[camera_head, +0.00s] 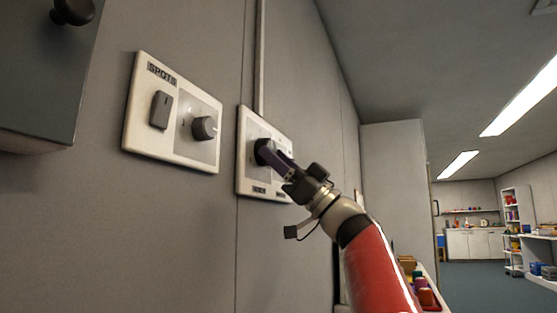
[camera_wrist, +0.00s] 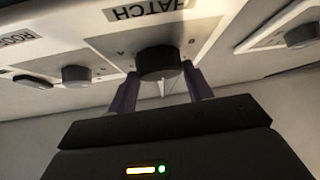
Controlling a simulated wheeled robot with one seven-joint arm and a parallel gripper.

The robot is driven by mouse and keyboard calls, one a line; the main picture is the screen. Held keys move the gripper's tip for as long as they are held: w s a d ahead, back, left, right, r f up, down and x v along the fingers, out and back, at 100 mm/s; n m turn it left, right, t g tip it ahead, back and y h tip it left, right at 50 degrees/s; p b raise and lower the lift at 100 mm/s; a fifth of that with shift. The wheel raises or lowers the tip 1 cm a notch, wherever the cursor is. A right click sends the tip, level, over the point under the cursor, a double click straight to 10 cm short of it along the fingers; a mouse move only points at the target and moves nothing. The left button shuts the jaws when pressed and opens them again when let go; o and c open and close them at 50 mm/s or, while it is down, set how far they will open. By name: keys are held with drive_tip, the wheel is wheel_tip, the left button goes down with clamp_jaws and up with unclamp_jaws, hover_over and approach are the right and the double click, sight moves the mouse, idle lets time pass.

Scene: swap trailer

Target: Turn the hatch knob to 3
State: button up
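The hatch knob is a dark round knob (camera_wrist: 159,62) on a pale plate (camera_wrist: 112,45) labelled HATCH, upside down in the wrist view. In the head view, the knob (camera_head: 263,151) is on the right-hand wall plate (camera_head: 245,182), partly hidden by my gripper. My gripper (camera_head: 275,155) reaches it from the right. In the wrist view, the two purple fingers of my gripper (camera_wrist: 160,80) lie one on each side of the knob and appear to touch it. The knob's pointer and the number it is set to cannot be read.
A SPOTS plate (camera_head: 142,140) with a rocker switch and a knob (camera_head: 205,128) is to the left. A dark wall box (camera_head: 45,95) juts out at the far left. Other knobs (camera_wrist: 76,75) sit beside the hatch knob in the wrist view. Open floor (camera_head: 480,280) lies at the right.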

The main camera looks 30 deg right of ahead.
drive_tip(key=shift+c, duration=1.2)
drive_tip(key=shift+f+m+t+h+b, duration=0.15)
drive_tip(key=shift+m+t+h+b, duration=0.2)
drive_tip(key=shift+m+t+h, duration=0.2)
drive_tip(key=m+h, duration=0.1)
drive_tip(key=m+t+h+b, duration=0.1)
drive_tip(key=m, duration=0.1)
drive_tip(key=m+t+h, duration=0.1)
drive_tip(key=shift+s+a+t+b, duration=0.2)
drive_tip(key=shift+a+t+b, duration=0.05)
drive_tip(key=shift+b, duration=0.15)
drive_tip(key=m+h+p, duration=0.1)
drive_tip(key=m+h, duration=0.3)
drive_tip(key=m, duration=0.1)
drive_tip(key=r+m+t+h+p, duration=0.1)
drive_tip(key=m+h, duration=0.4)
drive_tip(key=m+h+p, duration=0.1)
drive_tip(key=m+h, duration=0.4)
drive_tip(key=m, duration=0.1)
drive_tip(key=shift+s+a+r+t, duration=0.2)
drive_tip(key=shift+s+a+t, duration=0.1)
drive_tip(key=shift+a+t, duration=0.1)
drive_tip(key=shift+s+m+g+h+p, duration=0.1)
drive_tip(key=shift+m+g+h+p, duration=0.5)
drive_tip(key=shift+m, duration=0.5)
drive_tip(key=shift+m+g+h+p, duration=0.4)
drive_tip(key=shift+m+h+p, duration=0.25)
drive_tip(key=shift+m, duration=0.4)
drive_tip(key=shift+a+f+m, duration=0.1)
drive_tip(key=shift+m, duration=0.2)
